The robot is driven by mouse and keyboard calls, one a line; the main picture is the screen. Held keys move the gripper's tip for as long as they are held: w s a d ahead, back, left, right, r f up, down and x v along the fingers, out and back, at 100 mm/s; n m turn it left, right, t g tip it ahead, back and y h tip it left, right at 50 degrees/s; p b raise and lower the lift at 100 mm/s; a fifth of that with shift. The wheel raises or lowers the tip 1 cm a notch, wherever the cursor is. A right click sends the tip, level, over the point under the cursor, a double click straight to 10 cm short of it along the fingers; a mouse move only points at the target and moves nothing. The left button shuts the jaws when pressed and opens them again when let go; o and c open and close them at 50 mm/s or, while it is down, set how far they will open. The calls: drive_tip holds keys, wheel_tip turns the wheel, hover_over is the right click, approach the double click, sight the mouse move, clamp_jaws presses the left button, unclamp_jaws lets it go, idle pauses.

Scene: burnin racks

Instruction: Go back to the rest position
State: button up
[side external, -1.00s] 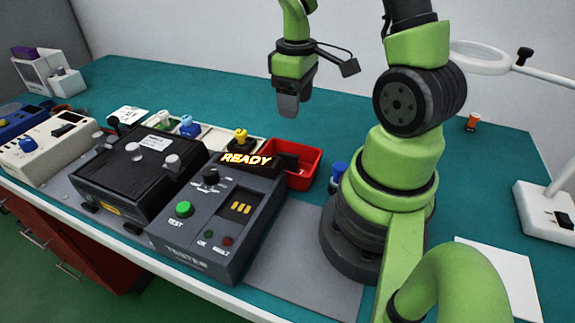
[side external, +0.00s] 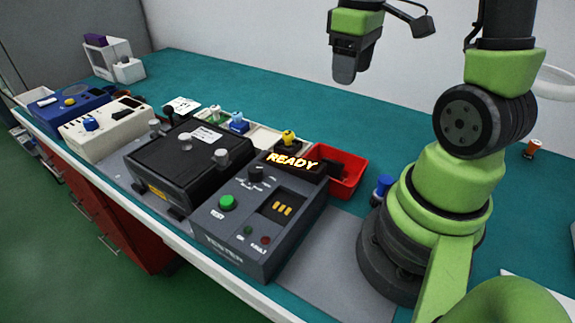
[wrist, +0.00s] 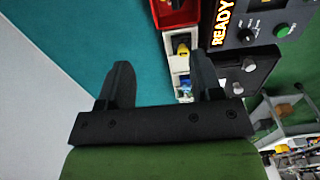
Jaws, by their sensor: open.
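My gripper (side external: 345,72) hangs high above the teal table (side external: 335,112), behind the tester and the red bin, touching nothing. In the wrist view my gripper (wrist: 160,85) shows its two dark fingers spread apart with nothing between them. The grey tester (side external: 262,225) stands at the front of the table with "READY" lit on its display, a green button and a socket with several yellow contacts.
A black box (side external: 190,160) with several grey knobs stands left of the tester. Behind them are a white tray (side external: 262,137) with coloured-knob parts and a red bin (side external: 350,178). Blue (side external: 70,104) and cream (side external: 103,127) instruments stand further left.

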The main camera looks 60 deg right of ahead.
drive_tip(key=s+a+r+m+t+y, duration=0.1)
drive_tip(key=s+a+r+m+t, duration=0.1)
drive_tip(key=a, duration=0.6)
drive_tip(key=s+a+r+m+t+y, duration=0.1)
drive_tip(key=s+a+r+t, duration=0.2)
drive_tip(key=a+r+t, duration=0.2)
wheel_tip(320, 180, up, 2)
drive_tip(key=a, duration=0.2)
drive_tip(key=shift+a+m, duration=0.35)
drive_tip(key=shift+m, duration=0.05)
drive_tip(key=shift+s, duration=0.1)
idle(0.5)
